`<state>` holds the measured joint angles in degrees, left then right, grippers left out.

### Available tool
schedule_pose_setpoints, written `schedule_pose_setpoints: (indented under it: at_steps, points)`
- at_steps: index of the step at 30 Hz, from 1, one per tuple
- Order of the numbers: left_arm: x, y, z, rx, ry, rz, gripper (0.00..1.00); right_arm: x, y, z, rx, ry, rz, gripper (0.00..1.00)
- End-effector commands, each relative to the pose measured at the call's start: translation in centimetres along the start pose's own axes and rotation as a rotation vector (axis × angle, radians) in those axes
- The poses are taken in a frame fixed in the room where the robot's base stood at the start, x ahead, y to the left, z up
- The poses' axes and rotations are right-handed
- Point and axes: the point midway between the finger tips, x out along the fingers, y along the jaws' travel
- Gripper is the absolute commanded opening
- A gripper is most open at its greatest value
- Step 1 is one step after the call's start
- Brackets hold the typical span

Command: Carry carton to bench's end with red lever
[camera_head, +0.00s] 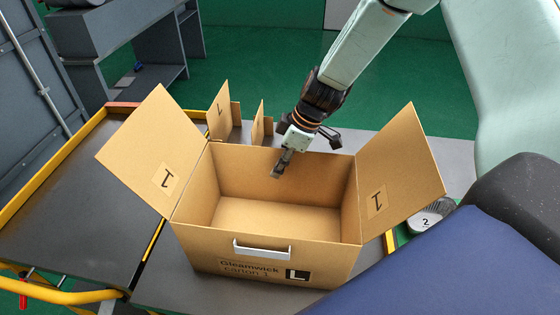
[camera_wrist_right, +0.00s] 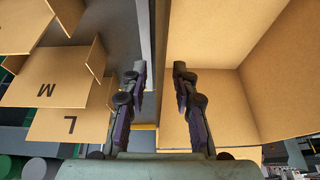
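The open cardboard carton (camera_head: 265,262), marked "Gleamwick carton 1" and "L", stands upright on the grey bench (camera_head: 160,285). Its side flaps are spread, its inside looks empty, and a white handle is on its near face. My right gripper (camera_head: 279,168) is at the carton's far wall. In the right wrist view the gripper (camera_wrist_right: 158,75) has its fingers apart, with the edge of a carton wall between them and the carton's inside (camera_wrist_right: 215,55) at the right. A small red piece (camera_head: 23,294), perhaps the red lever, hangs at the lower left. My left gripper is out of view.
A dark panel framed by a yellow rail (camera_head: 50,185) lies left of the carton. More cardboard flaps (camera_head: 222,112) stand behind it; the right wrist view shows cardboard marked M (camera_wrist_right: 47,88) and L.

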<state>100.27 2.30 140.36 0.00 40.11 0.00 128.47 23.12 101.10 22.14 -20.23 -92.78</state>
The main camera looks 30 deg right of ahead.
Motion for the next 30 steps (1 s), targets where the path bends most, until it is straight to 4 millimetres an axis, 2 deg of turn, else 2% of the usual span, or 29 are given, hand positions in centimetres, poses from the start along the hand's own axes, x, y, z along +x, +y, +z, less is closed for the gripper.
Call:
schedule_pose_setpoints:
  at_steps: [5, 21, 30]
  points:
    - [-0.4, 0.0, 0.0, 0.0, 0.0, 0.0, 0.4, -0.9, 0.0, -0.1, 0.001, 0.002, 0.0, 0.28]
    - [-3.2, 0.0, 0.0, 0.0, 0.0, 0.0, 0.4, -9.2, 0.0, -0.2, 0.0, 0.005, 0.001, 0.28]
    - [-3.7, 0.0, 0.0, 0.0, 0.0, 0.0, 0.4, -11.9, 0.0, -0.1, 0.0, 0.001, 0.0, 0.28]
